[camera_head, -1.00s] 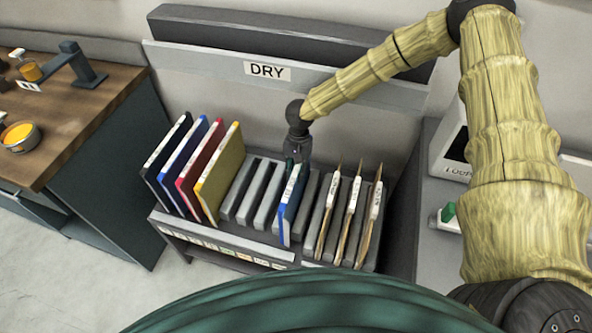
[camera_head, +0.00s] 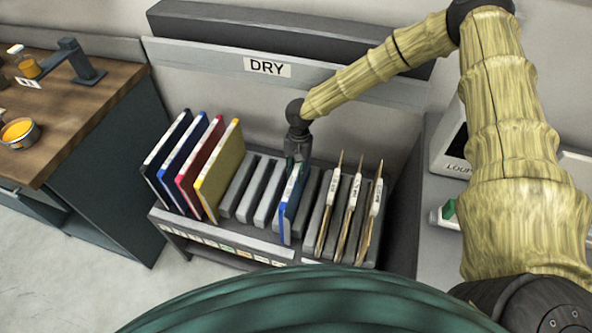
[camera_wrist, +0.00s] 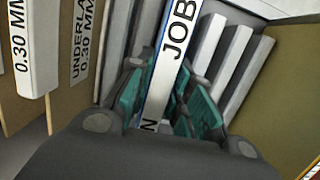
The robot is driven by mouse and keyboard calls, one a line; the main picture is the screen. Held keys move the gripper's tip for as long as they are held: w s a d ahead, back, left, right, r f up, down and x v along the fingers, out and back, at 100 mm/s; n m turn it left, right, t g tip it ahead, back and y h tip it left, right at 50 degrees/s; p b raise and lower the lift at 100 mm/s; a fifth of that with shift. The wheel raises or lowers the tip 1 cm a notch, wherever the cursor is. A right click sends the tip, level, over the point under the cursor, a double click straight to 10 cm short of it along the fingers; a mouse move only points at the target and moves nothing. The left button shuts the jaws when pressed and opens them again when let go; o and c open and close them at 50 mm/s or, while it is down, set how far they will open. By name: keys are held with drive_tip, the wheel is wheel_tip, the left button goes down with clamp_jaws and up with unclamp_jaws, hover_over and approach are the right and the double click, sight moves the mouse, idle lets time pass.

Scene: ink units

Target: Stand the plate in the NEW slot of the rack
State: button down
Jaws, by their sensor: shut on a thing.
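The plate (camera_head: 289,212) is blue with a white top edge and stands upright in the rack (camera_head: 268,241), right of several empty slots. My gripper (camera_head: 299,160) is above it with its fingers around the top edge. In the wrist view the green finger pads of my gripper (camera_wrist: 170,105) are shut on the plate's white edge (camera_wrist: 165,75), which reads "JOB". Whether the plate rests on the slot bottom cannot be told. The slot labels on the rack front are too small to read.
Several coloured plates (camera_head: 221,168) stand in the rack's left slots. Several thin sheets with white tags (camera_head: 351,202) stand close on the right. A wooden counter (camera_head: 70,115) is at the left.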

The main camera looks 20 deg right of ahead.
drive_tip(key=shift+f, duration=0.1)
drive_tip(key=c, duration=1.2)
unclamp_jaws()
drive_tip(key=r, duration=0.2)
drive_tip(key=w+r, duration=0.1)
drive_tip(key=r, duration=0.4)
drive_tip(key=shift+w+d+r, duration=0.15)
drive_tip(key=shift+w+d, duration=0.05)
drive_tip(key=shift+d, duration=0.2)
drive_tip(key=shift+r+p, duration=1.9)
drive_tip(key=shift+r, duration=0.65)
